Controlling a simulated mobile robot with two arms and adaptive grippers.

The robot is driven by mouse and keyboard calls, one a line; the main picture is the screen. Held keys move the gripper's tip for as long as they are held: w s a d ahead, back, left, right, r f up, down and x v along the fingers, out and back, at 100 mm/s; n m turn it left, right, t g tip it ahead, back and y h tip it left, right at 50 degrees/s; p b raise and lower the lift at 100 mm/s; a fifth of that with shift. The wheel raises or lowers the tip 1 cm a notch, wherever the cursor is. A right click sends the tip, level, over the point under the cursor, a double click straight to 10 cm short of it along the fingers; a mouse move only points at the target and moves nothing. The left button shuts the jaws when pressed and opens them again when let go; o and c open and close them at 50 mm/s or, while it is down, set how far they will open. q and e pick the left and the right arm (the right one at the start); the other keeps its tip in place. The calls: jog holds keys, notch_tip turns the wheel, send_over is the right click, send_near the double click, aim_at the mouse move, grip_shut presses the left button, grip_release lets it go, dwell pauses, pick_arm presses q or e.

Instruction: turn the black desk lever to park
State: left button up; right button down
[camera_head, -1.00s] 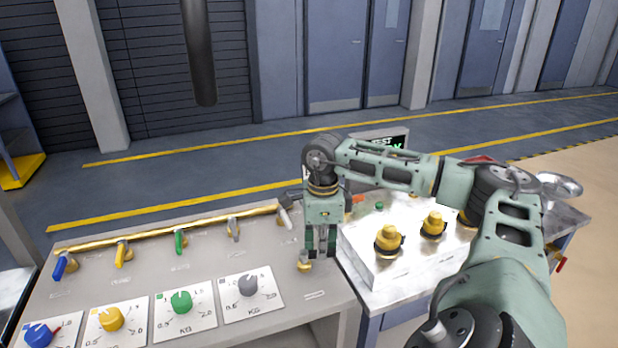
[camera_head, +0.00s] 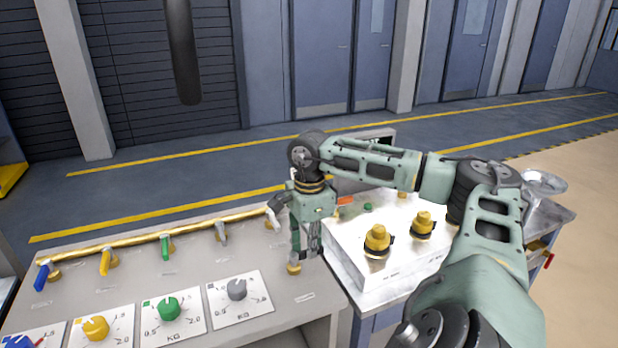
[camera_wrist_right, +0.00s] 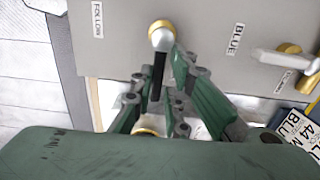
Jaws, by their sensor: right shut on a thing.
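The black desk lever has a brass base (camera_head: 294,268) that shows on the grey desk (camera_head: 255,312) near its right edge. My right gripper (camera_head: 303,247) points down right over this base, and its fingers hide most of the lever. In the right wrist view, a black handle (camera_wrist_right: 156,88) stands between the nearly closed fingers (camera_wrist_right: 168,92), with brass partly showing below. The gripper is shut on the black lever. I cannot tell which way its handle points on the desk, and no park mark is readable. My left gripper is out of view.
A brass pipe (camera_head: 150,235) with several coloured levers runs along the desk's back; a white-handled lever (camera_head: 275,217) stands close behind my gripper. Dials on white plates line the front. A white box (camera_head: 390,268) with yellow knobs (camera_head: 377,238) stands close on the right.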

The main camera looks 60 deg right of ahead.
jog(key=shift+s+a+f, duration=0.15)
jog(key=shift+a+f, duration=0.05)
jog(key=c, duration=1.9)
grip_release()
jog(key=shift+o, duration=0.4)
jog(key=shift+r, duration=0.15)
notch_tip(320, 180, up, 12)
